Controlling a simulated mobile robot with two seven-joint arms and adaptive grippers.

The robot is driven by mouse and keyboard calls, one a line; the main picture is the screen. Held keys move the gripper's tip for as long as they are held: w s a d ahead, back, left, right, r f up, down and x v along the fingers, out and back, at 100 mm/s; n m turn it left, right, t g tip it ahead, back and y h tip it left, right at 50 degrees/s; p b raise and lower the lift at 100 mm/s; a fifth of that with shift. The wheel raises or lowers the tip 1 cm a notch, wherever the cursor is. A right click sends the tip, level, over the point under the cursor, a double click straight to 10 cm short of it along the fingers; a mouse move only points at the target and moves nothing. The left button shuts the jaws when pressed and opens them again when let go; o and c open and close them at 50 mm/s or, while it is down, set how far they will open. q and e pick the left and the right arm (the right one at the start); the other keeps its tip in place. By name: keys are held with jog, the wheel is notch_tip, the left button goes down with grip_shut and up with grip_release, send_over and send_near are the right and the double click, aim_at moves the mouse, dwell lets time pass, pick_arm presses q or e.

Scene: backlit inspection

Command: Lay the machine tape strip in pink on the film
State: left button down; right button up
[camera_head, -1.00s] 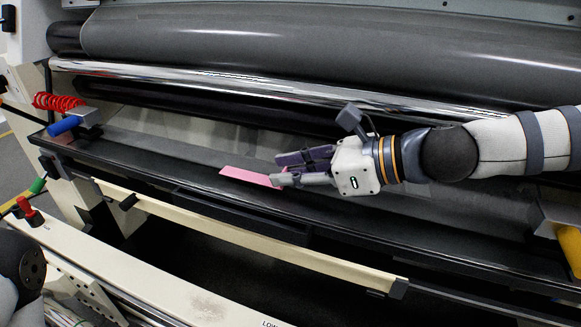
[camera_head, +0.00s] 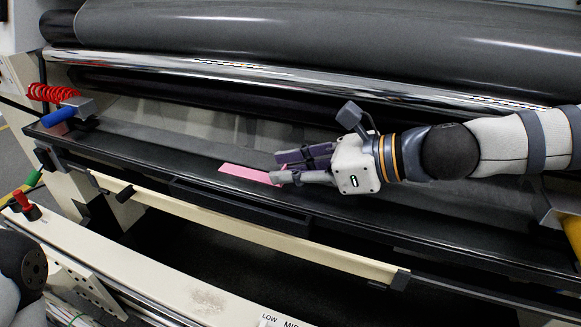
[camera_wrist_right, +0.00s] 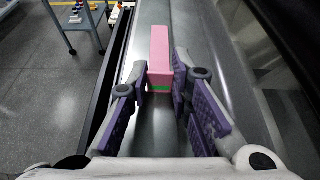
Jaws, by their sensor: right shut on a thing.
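The pink tape strip (camera_head: 245,173) lies along the dark film surface (camera_head: 150,146) in the head view, its right end at my right gripper. My right gripper (camera_head: 282,168) is shut on that end, with its purple-padded fingers on either side. In the right wrist view the pink strip (camera_wrist_right: 160,52) points away from the fingertips (camera_wrist_right: 163,77), and a small green band shows at its near end. I cannot tell whether the strip touches the surface along its whole length. Part of my left arm shows at the lower left of the head view, but its gripper does not.
A large grey roller (camera_head: 300,45) and a shiny metal bar (camera_head: 250,82) run behind the surface. A red coiled hose (camera_head: 52,93) and a blue handle (camera_head: 60,117) sit at the left end. A cream rail (camera_head: 230,228) runs in front. A cart (camera_wrist_right: 76,20) stands beyond.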

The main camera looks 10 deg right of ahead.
jog(key=o, duration=0.8)
jog(key=v, duration=0.6)
jog(key=shift+w+r, duration=0.1)
jog(key=shift+v, duration=0.8)
